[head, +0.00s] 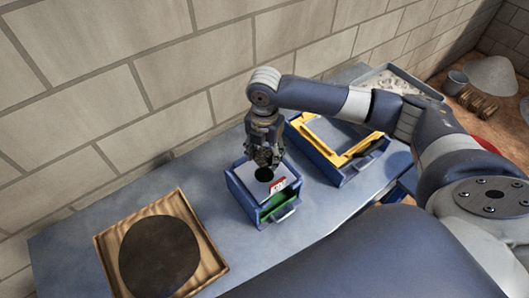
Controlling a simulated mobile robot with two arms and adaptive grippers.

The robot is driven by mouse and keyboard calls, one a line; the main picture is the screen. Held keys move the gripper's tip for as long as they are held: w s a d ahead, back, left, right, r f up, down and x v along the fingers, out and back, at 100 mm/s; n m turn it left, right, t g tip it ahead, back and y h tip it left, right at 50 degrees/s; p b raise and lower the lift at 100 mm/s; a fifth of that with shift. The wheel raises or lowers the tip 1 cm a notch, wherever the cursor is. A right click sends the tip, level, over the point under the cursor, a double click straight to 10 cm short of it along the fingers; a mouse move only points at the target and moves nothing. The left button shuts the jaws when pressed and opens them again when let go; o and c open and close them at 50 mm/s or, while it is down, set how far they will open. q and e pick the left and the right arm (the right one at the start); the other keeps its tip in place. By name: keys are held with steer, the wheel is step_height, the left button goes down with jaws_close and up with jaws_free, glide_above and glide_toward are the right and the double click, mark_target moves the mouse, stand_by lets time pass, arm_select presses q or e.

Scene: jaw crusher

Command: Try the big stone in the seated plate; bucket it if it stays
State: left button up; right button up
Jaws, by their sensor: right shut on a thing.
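A grey plate (249,179) with one round dark hole lies in the top of a small blue box (244,204). The box has a green inside, a red-and-white label and a handle at its front. My right gripper (264,160) points down just above the hole, shut on a small brownish thing, likely the big stone. The fingers mostly hide it, and I cannot tell whether it touches the plate. A grey bucket (456,83) stands at the far upper right. My left gripper is not in view.
A blue box with a yellow frame (357,157) stands right of the plate's box. A tray of pale stones (397,79) is behind my arm. A wooden board (208,253) with a dark disc lies at lower left. A block wall bounds the back.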

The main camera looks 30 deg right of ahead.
mark_target(264, 151)
steer(key=shift+r, duration=0.1)
steer(key=shift+r+p, duration=0.1)
steer(key=shift+p, duration=0.5)
steer(key=shift+f+b, duration=0.5)
steer(key=shift+f, duration=0.3)
steer(key=shift+f+b, duration=0.95)
steer(key=shift+f, duration=1.3)
steer(key=o, duration=1.4)
step_height(264, 151, up, 12)
